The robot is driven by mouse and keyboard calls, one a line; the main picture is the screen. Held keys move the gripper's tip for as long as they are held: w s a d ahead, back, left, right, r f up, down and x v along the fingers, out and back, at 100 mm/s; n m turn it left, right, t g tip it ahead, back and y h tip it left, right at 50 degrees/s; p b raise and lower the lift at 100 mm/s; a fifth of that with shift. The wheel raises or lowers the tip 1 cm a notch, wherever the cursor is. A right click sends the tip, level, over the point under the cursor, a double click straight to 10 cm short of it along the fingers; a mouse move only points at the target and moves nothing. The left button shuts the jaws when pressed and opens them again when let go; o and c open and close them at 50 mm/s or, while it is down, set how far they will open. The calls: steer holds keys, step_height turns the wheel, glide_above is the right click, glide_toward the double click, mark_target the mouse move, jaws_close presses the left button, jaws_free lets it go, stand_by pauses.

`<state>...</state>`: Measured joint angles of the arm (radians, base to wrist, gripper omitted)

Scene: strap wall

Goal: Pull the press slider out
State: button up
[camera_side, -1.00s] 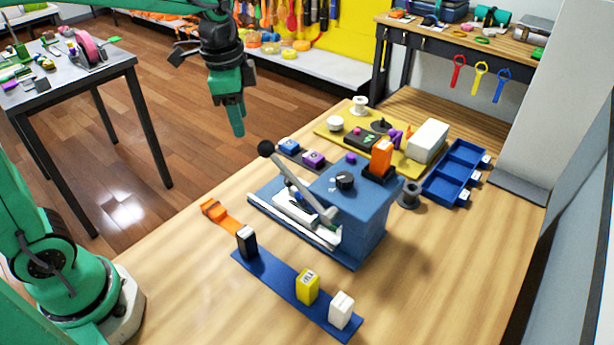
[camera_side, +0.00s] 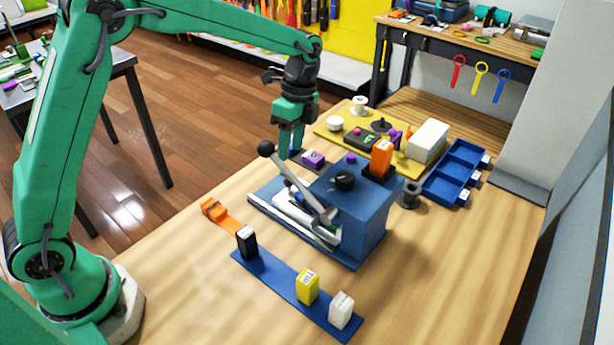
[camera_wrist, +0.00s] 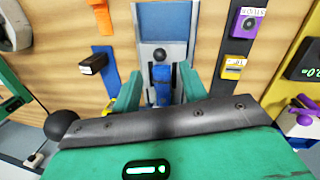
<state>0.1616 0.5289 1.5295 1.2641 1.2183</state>
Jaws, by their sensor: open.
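The blue press (camera_side: 365,215) stands on the table in the side view, with a grey lever ending in a black ball (camera_side: 266,149). Its pale slider (camera_side: 295,207) lies in the bed at the press's left, partly behind the lever. My gripper (camera_side: 290,150) points down just behind the lever ball. In the wrist view my gripper (camera_wrist: 161,90) has its two green fingers apart, with nothing held. Between and beyond them is a grey channel (camera_wrist: 182,48) with a small black knob (camera_wrist: 158,54) and a blue piece (camera_wrist: 162,88). I cannot tell whether the fingers touch anything.
A purple-topped box (camera_side: 313,158) stands close to my gripper. A blue strip (camera_side: 282,277) with black, yellow and white blocks lies in front of the press. A yellow mat (camera_side: 330,128) with several items and a blue tray (camera_side: 440,190) lie behind. Bare table is at front right.

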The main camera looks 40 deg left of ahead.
steer(key=shift+f, duration=0.1)
steer(key=shift+s+d+f, duration=0.1)
steer(key=shift+s+f, duration=0.15)
steer(key=shift+f, duration=1)
steer(key=shift+s+f, duration=0.2)
steer(key=shift+f, duration=1.05)
steer(key=shift+s+d+f, duration=0.1)
steer(key=shift+s+f, duration=0.15)
steer(key=shift+f, duration=1)
steer(key=shift+c, duration=0.4)
steer(key=shift+a, duration=0.15)
jaws_close()
